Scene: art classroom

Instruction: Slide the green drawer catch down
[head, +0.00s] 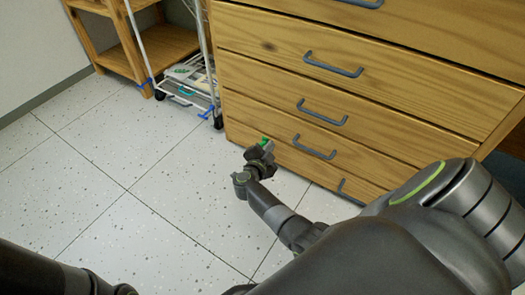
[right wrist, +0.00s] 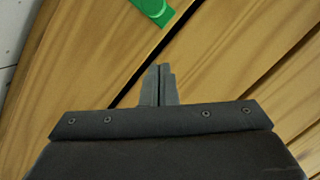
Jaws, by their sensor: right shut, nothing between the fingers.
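The green drawer catch (head: 265,142) shows as a small green piece on the left part of a low drawer front of the wooden chest. In the right wrist view the catch (right wrist: 155,10) is at the top edge, partly cut off. My right gripper (head: 262,150) is at the catch in the head view and covers part of it. In the right wrist view its shut fingertips (right wrist: 162,68) are below the catch in the picture, with a visible gap, close to a dark seam between drawer fronts. Nothing is between the fingers. My left gripper is not clearly visible.
The wooden chest (head: 290,85) has several drawers with blue-grey bar handles, such as this handle (head: 315,147). A white wheeled rack (head: 198,60) with papers stands left of it, beside a wooden shelf (head: 160,45). The speckled tile floor (head: 110,170) is clear.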

